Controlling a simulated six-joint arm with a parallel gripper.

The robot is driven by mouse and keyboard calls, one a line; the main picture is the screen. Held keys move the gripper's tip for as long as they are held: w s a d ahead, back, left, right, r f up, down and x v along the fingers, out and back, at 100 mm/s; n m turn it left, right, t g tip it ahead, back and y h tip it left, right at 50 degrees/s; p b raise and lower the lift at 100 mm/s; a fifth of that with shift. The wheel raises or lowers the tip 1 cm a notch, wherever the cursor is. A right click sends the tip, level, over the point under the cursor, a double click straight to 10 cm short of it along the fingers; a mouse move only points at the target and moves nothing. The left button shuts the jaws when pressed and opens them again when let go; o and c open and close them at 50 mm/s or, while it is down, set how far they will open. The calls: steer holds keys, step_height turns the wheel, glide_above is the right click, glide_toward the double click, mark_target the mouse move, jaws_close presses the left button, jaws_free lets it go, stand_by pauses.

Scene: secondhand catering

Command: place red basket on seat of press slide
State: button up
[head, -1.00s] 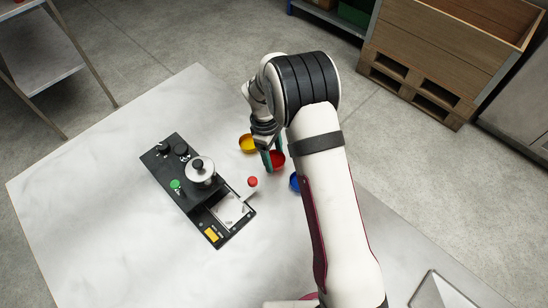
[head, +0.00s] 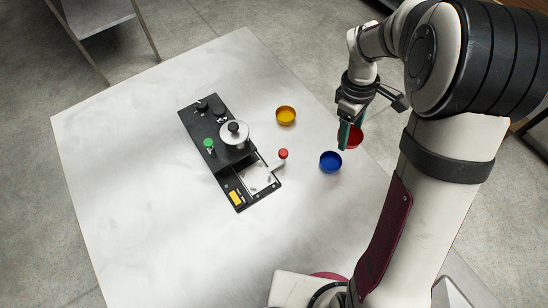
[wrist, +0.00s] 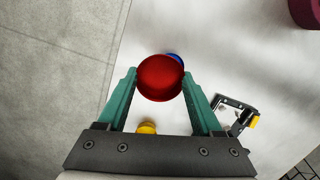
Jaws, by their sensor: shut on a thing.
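The red basket (head: 355,138) is a small round cup held between the teal fingers of my gripper (head: 348,143). In the wrist view the red basket (wrist: 160,78) fills the gap between both fingertips, held above the table. The black press (head: 225,150) stands on the table to the left of my gripper in the head view. Its slide (head: 258,178) is a pale metal plate at the front end, with nothing on it. A red-knobbed lever (head: 283,154) stands beside the slide. In the wrist view part of the press (wrist: 238,117) shows at right.
A yellow basket (head: 286,116) and a blue basket (head: 330,162) stand on the pale table (head: 130,190) between the press and my gripper. The press has a round metal top with a black knob (head: 234,128). The table left of it is clear.

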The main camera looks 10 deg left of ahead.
steer(key=s+a+m, duration=0.3)
steer(key=s+a, duration=0.5)
steer(key=a, duration=0.2)
glide_above(257, 178)
step_height(257, 178, down, 5)
steer(key=shift+w+a+f, duration=0.1)
steer(key=shift+w+f, duration=0.05)
step_height(257, 178, down, 3)
steer(key=shift+a+f, duration=0.1)
steer(key=shift+f, duration=0.45)
steer(key=shift+f, duration=0.15)
steer(key=o, duration=1.5)
